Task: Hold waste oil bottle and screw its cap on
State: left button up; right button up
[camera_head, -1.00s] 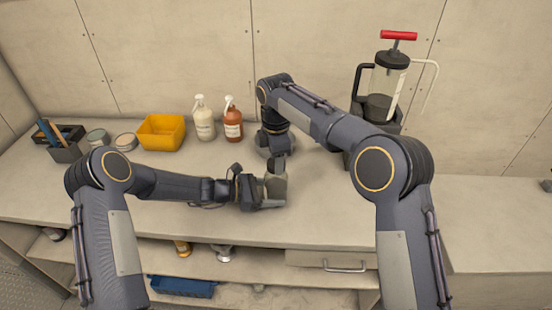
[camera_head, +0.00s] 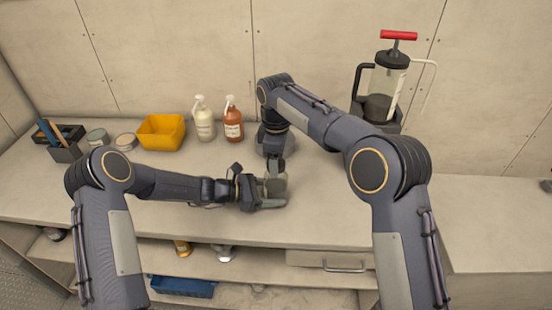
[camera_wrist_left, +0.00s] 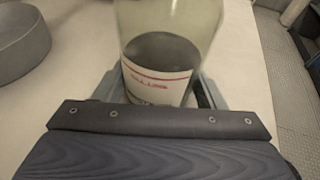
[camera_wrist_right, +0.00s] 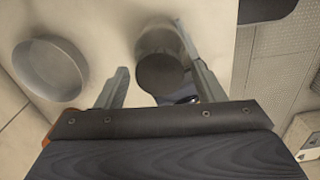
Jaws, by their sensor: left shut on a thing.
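The waste oil bottle (camera_head: 275,187), pale and translucent, is upright over the workbench in my left gripper (camera_head: 268,192), which is shut on it. The left wrist view shows the bottle's red-striped white label (camera_wrist_left: 157,84) and dark contents between the fingers. My right gripper (camera_head: 277,165) points down close above the bottle and hides its top in the head view. In the right wrist view its fingers (camera_wrist_right: 155,78) stand apart, with the bottle (camera_wrist_right: 160,40) between or below them. A dark disc shows there; I cannot tell whether it is the cap or oil.
A round grey dish (camera_wrist_right: 48,70) lies beside the bottle. An extractor pump (camera_head: 385,90) stands at back right. The bench's left front (camera_head: 150,215) is clear.

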jog(key=shift+o, duration=0.6)
notch_tip(320, 180, up, 12)
pick_arm(q)
jog(key=o, duration=1.5)
jog(key=shift+c, duration=0.2)
